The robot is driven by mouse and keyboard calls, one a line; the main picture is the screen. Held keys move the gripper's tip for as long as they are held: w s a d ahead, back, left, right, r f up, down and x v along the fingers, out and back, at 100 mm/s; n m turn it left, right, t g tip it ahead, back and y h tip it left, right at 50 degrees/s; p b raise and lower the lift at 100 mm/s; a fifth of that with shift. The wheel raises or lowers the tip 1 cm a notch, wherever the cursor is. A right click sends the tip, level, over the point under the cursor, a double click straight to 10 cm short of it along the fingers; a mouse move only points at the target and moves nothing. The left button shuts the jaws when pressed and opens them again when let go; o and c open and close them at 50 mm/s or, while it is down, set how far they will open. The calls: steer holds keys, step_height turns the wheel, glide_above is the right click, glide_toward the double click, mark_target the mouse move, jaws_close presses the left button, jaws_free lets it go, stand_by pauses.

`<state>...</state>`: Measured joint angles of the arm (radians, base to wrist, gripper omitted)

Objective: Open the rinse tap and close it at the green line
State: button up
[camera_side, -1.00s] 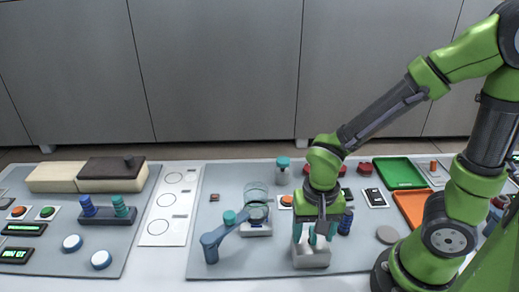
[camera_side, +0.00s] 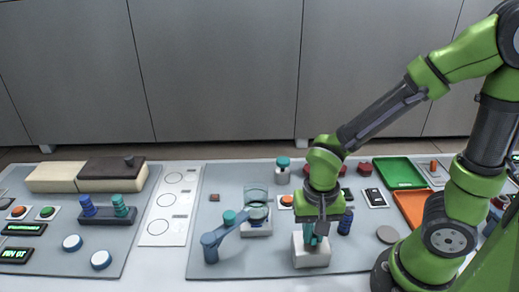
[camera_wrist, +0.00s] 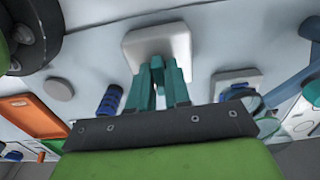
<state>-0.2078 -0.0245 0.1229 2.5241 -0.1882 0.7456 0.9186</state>
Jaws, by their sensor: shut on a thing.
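A white block (camera_side: 311,258), likely the rinse tap's base, stands at the front of the grey board. My gripper (camera_side: 312,236) points down over it. In the wrist view my gripper (camera_wrist: 160,75) is shut on a slim teal handle (camera_wrist: 157,65) standing on the white block (camera_wrist: 158,46); the fingers hide much of the handle. To the left, a clear glass vessel (camera_side: 257,193) stands on a small white base (camera_side: 257,229). A blue arm (camera_side: 222,236) with a teal cap reaches to it. I cannot make out a green line or any water.
A dark blue ribbed knob (camera_side: 345,222) stands close right of my gripper. A grey disc (camera_side: 387,235), an orange tray (camera_side: 411,207) and a green tray (camera_side: 398,172) lie farther right. A teal-capped jar (camera_side: 283,172) stands behind.

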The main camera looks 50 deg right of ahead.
steer(key=m, duration=0.6)
steer(key=shift+m, duration=0.3)
steer(key=m, duration=0.6)
stand_by(6.5)
